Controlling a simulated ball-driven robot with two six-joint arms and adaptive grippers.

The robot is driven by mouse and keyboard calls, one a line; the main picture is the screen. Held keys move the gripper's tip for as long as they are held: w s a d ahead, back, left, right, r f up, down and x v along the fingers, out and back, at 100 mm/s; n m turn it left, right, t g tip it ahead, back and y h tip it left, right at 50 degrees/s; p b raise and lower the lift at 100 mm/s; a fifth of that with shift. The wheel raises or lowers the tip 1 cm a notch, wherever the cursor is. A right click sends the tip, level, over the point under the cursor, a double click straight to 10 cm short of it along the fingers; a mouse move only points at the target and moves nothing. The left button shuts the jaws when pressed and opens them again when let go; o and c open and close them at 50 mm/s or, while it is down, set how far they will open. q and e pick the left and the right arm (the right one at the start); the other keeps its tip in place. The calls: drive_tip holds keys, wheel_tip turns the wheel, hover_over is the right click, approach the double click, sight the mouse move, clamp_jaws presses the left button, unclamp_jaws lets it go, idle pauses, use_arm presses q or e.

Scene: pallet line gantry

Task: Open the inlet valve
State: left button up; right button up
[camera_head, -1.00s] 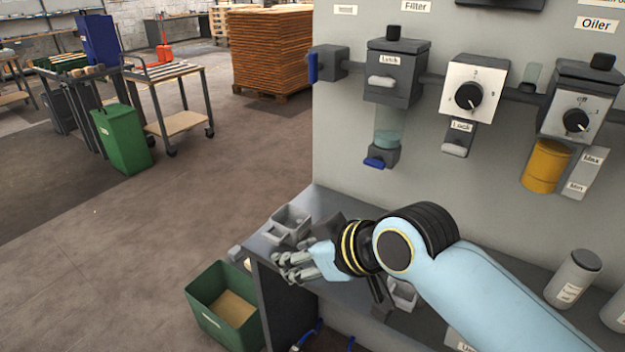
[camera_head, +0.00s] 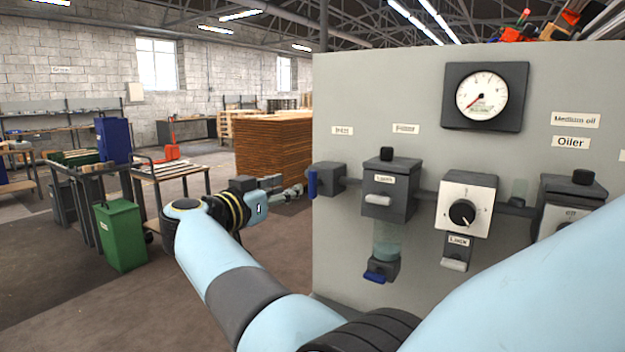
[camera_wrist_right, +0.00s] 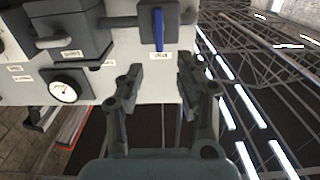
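The inlet valve (camera_head: 329,179) is a dark grey block at the left end of the row of units on the grey panel. In the right wrist view the blue handle (camera_wrist_right: 158,30) lies beyond the gap between my fingers. My right gripper (camera_head: 294,191) is just left of the handle in the head view, apart from it. In the wrist view the right gripper (camera_wrist_right: 158,76) is open and empty, with its two fingers well apart. My left gripper is not in view.
Right of the valve are the filter unit (camera_head: 388,192), a regulator with a black knob (camera_head: 462,212) and a partly hidden oiler (camera_head: 563,190). A pressure gauge (camera_head: 482,96) is above them. A green bin (camera_head: 121,237), carts and stacked boards (camera_head: 272,146) stand well behind at left.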

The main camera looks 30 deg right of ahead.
sight(310, 179)
drive_tip(key=b+x, duration=0.2)
drive_tip(key=x, duration=0.2)
drive_tip(key=b+x, duration=0.3)
drive_tip(key=x, duration=0.2)
drive_tip(key=shift+d+f, duration=0.1)
drive_tip(key=shift+f, duration=0.15)
drive_tip(key=shift+w+d+r+b, duration=0.15)
drive_tip(key=shift+w+d+b, duration=0.2)
drive_tip(key=shift+d, duration=0.3)
clamp_jaws()
